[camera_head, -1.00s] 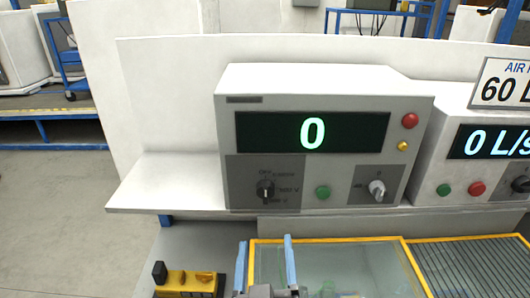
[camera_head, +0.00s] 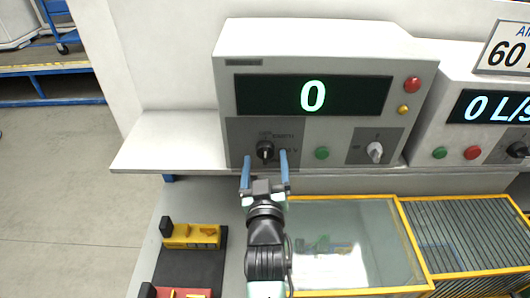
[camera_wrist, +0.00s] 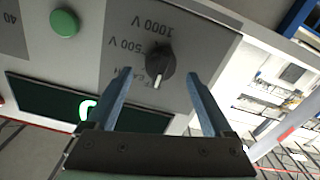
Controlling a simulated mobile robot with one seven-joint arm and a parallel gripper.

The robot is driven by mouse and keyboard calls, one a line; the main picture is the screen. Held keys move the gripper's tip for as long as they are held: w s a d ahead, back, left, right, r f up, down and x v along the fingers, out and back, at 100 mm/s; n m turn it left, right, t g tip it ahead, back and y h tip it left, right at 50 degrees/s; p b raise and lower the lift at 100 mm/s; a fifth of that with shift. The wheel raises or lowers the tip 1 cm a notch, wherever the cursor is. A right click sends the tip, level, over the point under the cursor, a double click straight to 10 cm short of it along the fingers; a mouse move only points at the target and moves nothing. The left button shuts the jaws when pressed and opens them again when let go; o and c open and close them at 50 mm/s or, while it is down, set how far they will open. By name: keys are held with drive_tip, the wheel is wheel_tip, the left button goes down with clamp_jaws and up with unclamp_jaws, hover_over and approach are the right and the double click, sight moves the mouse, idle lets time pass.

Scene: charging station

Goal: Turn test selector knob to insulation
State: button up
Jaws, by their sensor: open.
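The test selector knob (camera_head: 265,149) is a black round knob on a dark grey panel at the lower left of the tester's front. In the wrist view the knob (camera_wrist: 160,61) shows between my fingers, near their tips, with a light mark at its lower edge. Labels "1000 V" and "500 V" are readable beside it; other print is partly hidden. My gripper (camera_head: 266,156) is open, its two blue fingers pointing at the panel on either side of the knob. The wrist view also shows my gripper (camera_wrist: 158,73) empty; I cannot tell whether the fingers touch the knob.
The tester (camera_head: 320,50) has a display (camera_head: 350,96) reading 0. A green button (camera_head: 322,153) and a light grey knob (camera_head: 375,151) lie right of the selector. A yellow-framed glass box (camera_head: 350,245) stands below. A yellow-black device (camera_head: 192,236) lies at lower left.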

drive_tip(key=shift+w, duration=0.95)
drive_tip(key=shift+c, duration=0.3)
clamp_jaws()
